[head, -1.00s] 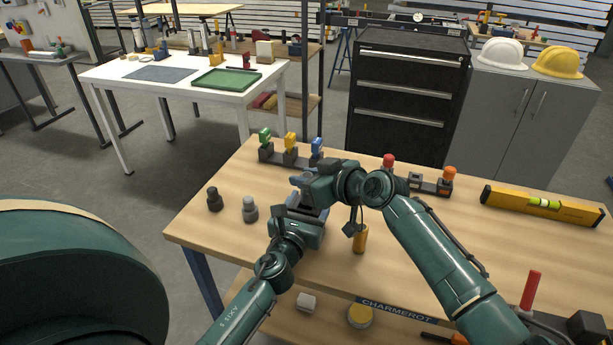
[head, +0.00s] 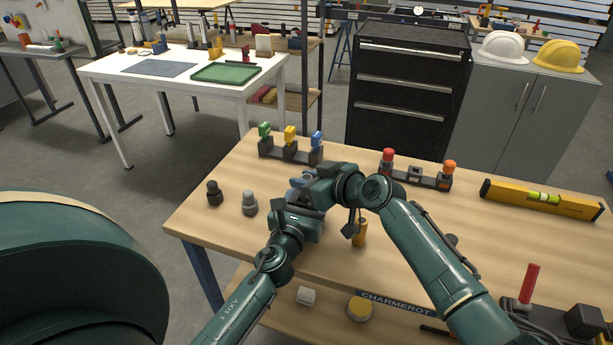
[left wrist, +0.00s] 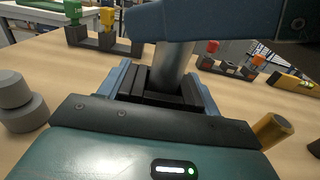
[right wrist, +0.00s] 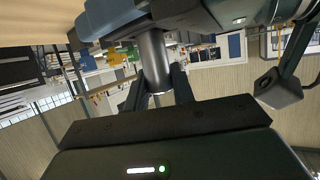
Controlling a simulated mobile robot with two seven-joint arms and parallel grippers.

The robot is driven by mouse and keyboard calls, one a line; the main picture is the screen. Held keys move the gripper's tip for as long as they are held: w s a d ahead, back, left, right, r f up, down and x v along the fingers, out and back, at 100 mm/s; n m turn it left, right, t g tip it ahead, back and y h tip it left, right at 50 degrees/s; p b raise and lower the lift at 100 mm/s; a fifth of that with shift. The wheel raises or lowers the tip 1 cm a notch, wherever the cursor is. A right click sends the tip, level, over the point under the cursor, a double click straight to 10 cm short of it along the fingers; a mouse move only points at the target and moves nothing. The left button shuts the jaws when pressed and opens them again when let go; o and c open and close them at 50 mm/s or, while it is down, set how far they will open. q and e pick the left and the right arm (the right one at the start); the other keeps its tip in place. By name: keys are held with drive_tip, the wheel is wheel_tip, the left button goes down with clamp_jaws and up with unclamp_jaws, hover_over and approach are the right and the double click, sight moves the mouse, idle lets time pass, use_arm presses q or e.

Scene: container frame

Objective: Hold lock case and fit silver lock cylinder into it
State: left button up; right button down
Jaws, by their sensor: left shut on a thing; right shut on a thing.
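My left gripper (left wrist: 162,88) is shut, with a silver-grey metal barrel (left wrist: 172,66) standing upright at its fingers. My right gripper (right wrist: 157,88) is above it, shut on the same metal piece, which shows as a silver barrel (right wrist: 154,58) in the right wrist view. Case and cylinder seem to be in line between the two grippers, but I cannot tell where one ends and the other begins, or how deep the cylinder sits. In the head view, the right gripper (head: 303,186) hides most of the parts.
A brass cylinder (head: 360,234) stands just right of the grippers. A black piece (head: 214,193) and a grey piece (head: 249,203) stand at left. Behind are a key rack (head: 290,153) and a rack with red and orange knobs (head: 414,174). A yellow level (head: 541,199) lies at right.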

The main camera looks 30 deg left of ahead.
drive_tip(key=shift+f, duration=0.75)
use_arm(q)
drive_tip(key=shift+a, duration=0.1)
use_arm(e)
drive_tip(key=shift+s+a+f, duration=0.15)
drive_tip(key=shift+f, duration=0.2)
